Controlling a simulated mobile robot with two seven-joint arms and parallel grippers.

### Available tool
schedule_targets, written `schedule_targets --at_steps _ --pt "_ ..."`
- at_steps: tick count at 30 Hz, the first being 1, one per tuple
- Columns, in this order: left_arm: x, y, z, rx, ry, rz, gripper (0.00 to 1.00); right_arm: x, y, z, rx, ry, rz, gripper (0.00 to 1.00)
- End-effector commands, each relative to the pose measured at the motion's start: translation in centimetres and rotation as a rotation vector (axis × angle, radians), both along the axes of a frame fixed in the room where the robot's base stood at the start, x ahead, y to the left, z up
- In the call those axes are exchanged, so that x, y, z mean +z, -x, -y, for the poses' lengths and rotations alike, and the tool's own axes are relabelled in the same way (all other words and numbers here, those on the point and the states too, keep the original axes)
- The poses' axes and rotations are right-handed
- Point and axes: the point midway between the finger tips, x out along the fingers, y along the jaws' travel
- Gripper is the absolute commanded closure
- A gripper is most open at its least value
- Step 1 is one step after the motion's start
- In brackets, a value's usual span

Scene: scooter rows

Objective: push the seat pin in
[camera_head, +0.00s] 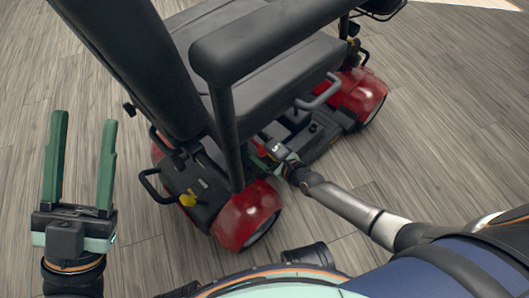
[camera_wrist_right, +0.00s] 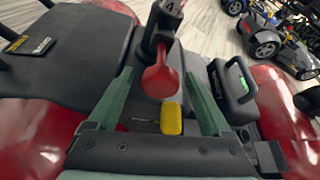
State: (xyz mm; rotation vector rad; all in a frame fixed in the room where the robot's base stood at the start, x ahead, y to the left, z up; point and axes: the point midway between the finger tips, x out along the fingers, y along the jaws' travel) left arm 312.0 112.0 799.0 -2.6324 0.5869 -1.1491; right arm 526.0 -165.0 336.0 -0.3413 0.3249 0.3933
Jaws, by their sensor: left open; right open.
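The scooter's black seat (camera_head: 290,75) is mounted on a red and black body, with the seat post (camera_wrist_right: 158,28) in the right wrist view. A red knob (camera_wrist_right: 160,80) is at the post, between the spread green fingers of my right gripper (camera_wrist_right: 158,76). A yellow block (camera_wrist_right: 171,118) with a thin metal rod beside it lies nearer the palm; I cannot tell which of these is the seat pin. No finger visibly grips either. In the head view my right gripper (camera_head: 272,152) is under the seat, partly hidden. My left gripper (camera_head: 85,118) is open and empty, left of the scooter.
The armrest (camera_head: 265,38) and backrest (camera_head: 135,60) overhang the right arm's work area. A black box with a handle (camera_wrist_right: 234,88) stands right of the post. Other scooters (camera_wrist_right: 268,38) are beyond.

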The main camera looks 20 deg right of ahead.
Motion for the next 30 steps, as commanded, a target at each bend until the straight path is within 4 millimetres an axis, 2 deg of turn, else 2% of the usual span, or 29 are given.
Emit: schedule_targets --at_steps 8,30 --pt "-0.06 0.0 0.03 0.0 0.0 -0.001 0.5 -0.01 -0.16 -0.05 0.0 0.0 0.0 0.17" --pt "-0.09 -0.01 0.03 -0.001 0.001 -0.003 0.5 -0.03 -0.12 -0.02 0.0 0.001 0.0 0.99"
